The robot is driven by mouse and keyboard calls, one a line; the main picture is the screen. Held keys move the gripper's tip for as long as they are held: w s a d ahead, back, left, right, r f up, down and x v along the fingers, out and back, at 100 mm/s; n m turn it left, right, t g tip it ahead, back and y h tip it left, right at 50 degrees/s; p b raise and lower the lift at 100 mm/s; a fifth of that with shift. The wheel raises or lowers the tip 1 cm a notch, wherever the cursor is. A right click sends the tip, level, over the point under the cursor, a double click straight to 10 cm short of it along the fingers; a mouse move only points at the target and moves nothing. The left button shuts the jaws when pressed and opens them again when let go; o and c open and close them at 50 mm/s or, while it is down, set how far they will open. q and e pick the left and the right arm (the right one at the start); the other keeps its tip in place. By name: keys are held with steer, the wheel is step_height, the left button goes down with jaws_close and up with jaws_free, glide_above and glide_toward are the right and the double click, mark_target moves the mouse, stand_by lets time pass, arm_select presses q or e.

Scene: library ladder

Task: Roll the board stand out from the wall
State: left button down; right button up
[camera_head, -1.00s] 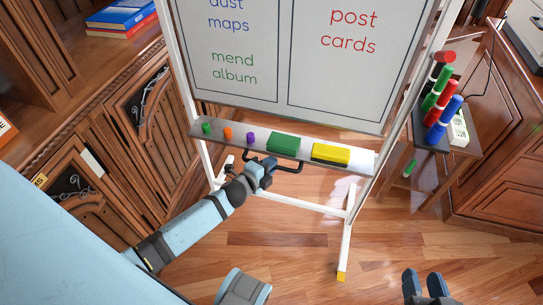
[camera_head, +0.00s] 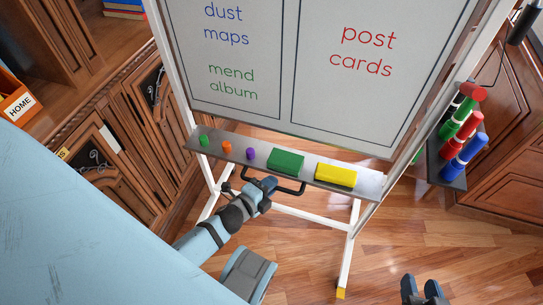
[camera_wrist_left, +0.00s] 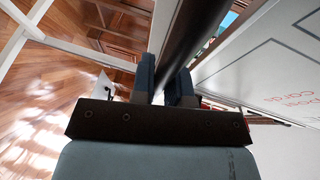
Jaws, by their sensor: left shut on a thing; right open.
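The board stand is a whiteboard (camera_head: 330,75) on a white frame with a metal tray (camera_head: 365,184) along its lower edge. Red, blue and green words are written on the board. Small green, orange and purple pieces, a green block (camera_head: 286,162) and a yellow block (camera_head: 335,175) lie on the tray. A black handle bar (camera_head: 290,190) sits below the tray. My left gripper (camera_head: 265,185) is shut on this handle; in the left wrist view the dark bar (camera_wrist_left: 190,45) runs between its fingers (camera_wrist_left: 163,85). My right gripper (camera_head: 424,289) is open and empty, low at the right.
A small table (camera_head: 440,172) with large coloured markers stands close to the stand's right side, before a wooden cabinet (camera_head: 510,165). Carved wooden cabinets (camera_head: 130,120) line the left. Wood floor (camera_head: 400,245) is clear in front of the stand's yellow-tipped foot (camera_head: 341,293).

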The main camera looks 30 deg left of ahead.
arm_select(q)
steer(key=shift+s+f, duration=0.1)
steer(key=shift+s, duration=0.15)
arm_select(e)
steer(key=shift+s+f, duration=0.25)
steer(key=shift+d, duration=0.1)
arm_select(q)
steer(key=c, duration=1.2)
jaws_free()
steer(key=shift+o, duration=0.4)
arm_select(e)
steer(key=shift+w+r, duration=0.35)
steer(key=shift+r, duration=0.15)
